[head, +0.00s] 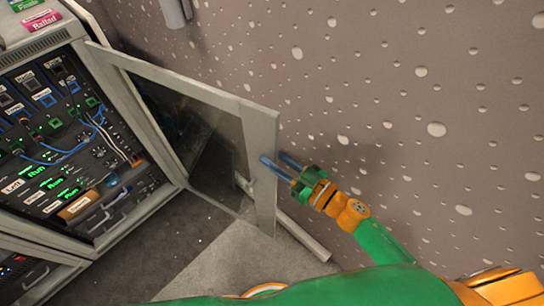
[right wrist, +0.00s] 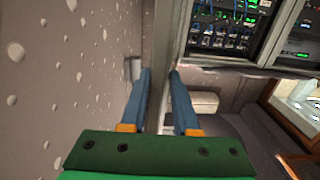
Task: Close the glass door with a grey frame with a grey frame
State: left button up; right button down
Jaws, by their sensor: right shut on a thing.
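The glass door with a grey frame (head: 259,125) stands wide open, swung out to the right from the grey equipment cabinet, hinged at the cabinet's right side. In the right wrist view the door (right wrist: 174,40) shows nearly edge-on. My right gripper (head: 273,158) is at the free edge of the door. Its two blue fingers (right wrist: 160,74) are shut on the frame, one on each side. A small pale handle-like part (head: 244,184) shows by the door's lower frame. My left gripper is not in view.
The grey cabinet (head: 155,130) at the left holds panels with switches, cables and green lights. A speckled wall (head: 400,100) is behind and right of the door. Grey floor (head: 215,262) lies below.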

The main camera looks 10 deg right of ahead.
jog(key=shift+s+a, duration=0.45)
jog(key=shift+s, duration=0.1)
jog(key=shift+s+a, duration=0.15)
jog(key=s+a+m+t+h, duration=0.1)
jog(key=s+a+h, duration=0.1)
jog(key=s+a, duration=0.3)
jog(key=shift+m+t+h, duration=0.3)
jog(key=shift+m+t, duration=0.1)
jog(key=shift+s, duration=0.1)
